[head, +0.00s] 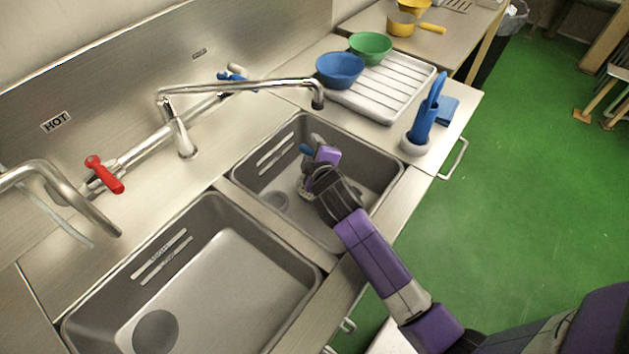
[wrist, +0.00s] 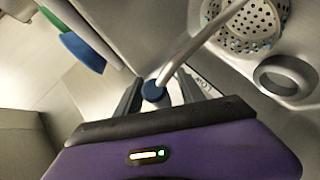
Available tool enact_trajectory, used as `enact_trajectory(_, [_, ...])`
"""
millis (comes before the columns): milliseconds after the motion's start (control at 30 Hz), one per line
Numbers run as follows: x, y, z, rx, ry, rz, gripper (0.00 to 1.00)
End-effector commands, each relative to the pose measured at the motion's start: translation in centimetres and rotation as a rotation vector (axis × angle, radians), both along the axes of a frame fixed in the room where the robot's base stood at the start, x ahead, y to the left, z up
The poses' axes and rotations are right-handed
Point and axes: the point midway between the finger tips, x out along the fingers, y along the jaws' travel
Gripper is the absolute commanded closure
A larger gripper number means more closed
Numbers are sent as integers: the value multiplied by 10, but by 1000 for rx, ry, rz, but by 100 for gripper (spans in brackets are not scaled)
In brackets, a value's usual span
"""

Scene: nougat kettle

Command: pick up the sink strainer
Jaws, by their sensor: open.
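The sink strainer is a round metal cup with many holes (wrist: 238,28), at the upper right in the wrist view. A long thin metal handle runs from it to a dark blue knob (wrist: 152,91). My gripper (wrist: 160,88) is open, with its two dark fingers on either side of the knob end. Whether a finger touches it cannot be told. In the head view my gripper (head: 309,155) is down inside the right sink basin (head: 365,160). The blue knob (head: 305,149) shows beside it, and the strainer is partly hidden by my arm.
A ring-shaped drain (wrist: 285,76) lies beside the strainer. The left basin (head: 225,275) looks empty. Blue (head: 340,69) and green (head: 370,47) bowls sit on the white drying rack (head: 385,95).

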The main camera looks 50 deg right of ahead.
Motion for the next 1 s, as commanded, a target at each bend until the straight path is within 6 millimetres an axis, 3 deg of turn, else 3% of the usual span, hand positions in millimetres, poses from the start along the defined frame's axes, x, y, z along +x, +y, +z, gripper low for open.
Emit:
enact_trajectory(67, [0,0,0,0,0,0,58])
enact_trajectory(200, [0,0,0,0,0,0,85])
enact_trajectory(300, [0,0,0,0,0,0,100])
enact_trajectory(1000, [0,1,0,1,1,0,100])
